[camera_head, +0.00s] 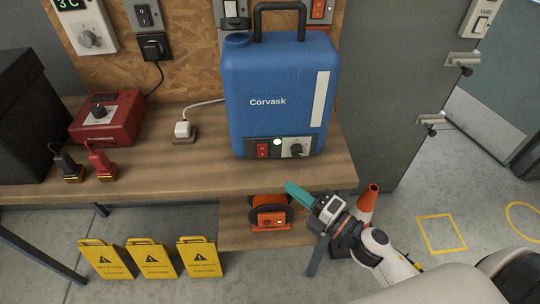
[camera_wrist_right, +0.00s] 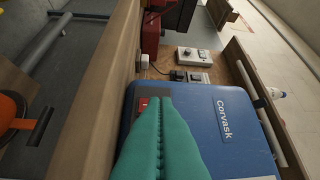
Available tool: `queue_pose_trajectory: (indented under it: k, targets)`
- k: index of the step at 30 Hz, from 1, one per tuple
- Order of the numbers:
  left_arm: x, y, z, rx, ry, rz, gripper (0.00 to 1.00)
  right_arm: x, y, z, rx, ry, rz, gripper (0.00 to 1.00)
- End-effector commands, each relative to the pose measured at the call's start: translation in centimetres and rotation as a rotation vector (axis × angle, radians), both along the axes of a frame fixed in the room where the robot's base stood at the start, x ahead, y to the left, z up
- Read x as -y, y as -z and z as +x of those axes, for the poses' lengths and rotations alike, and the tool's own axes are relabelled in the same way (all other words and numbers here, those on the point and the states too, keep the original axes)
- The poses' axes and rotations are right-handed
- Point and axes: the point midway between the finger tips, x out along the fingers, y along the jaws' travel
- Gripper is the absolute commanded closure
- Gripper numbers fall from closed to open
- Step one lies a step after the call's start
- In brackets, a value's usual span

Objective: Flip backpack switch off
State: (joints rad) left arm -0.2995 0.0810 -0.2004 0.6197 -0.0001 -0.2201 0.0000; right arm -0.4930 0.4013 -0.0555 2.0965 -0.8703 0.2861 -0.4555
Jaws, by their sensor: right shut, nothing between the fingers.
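The blue Corvask backpack (camera_head: 270,95) stands upright on the wooden bench. Its lower front panel has a red rocker switch (camera_head: 262,151), a lit green lamp (camera_head: 277,142) and a dark knob (camera_head: 297,149). The rocker's position is too small to tell. My right gripper (camera_head: 290,187), with teal fingers, is shut and empty below and in front of the panel, near the bench's front edge. In the right wrist view, its fingertips (camera_wrist_right: 160,101) overlap the blue backpack (camera_wrist_right: 228,130), and the red switch (camera_wrist_right: 143,103) shows just left of them. My left gripper is out of view.
The bench (camera_head: 200,180) also holds a red box with a knob (camera_head: 108,118), black and red plugs (camera_head: 100,163) and a white plug (camera_head: 183,130). An orange reel (camera_head: 270,213) sits on the lower shelf. Yellow signs (camera_head: 155,260) and a cone (camera_head: 367,207) stand on the floor.

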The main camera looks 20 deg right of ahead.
Motion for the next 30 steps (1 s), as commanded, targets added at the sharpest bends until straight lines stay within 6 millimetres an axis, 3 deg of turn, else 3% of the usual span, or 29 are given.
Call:
queue_pose_trajectory:
  k: [11,15,21,30]
  targets:
    - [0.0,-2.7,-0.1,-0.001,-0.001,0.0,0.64,-3.8,-1.1,6.9,0.003,0.0,0.001,1.0]
    - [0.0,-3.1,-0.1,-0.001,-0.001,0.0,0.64,-2.9,-1.2,8.9,0.001,0.001,-0.002,1.0]
    - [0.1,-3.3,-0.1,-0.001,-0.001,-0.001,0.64,-2.5,-1.2,10.1,0.0,0.001,0.001,1.0]
    - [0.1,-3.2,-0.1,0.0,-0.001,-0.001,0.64,-2.5,-1.1,10.2,0.0,0.001,0.001,1.0]
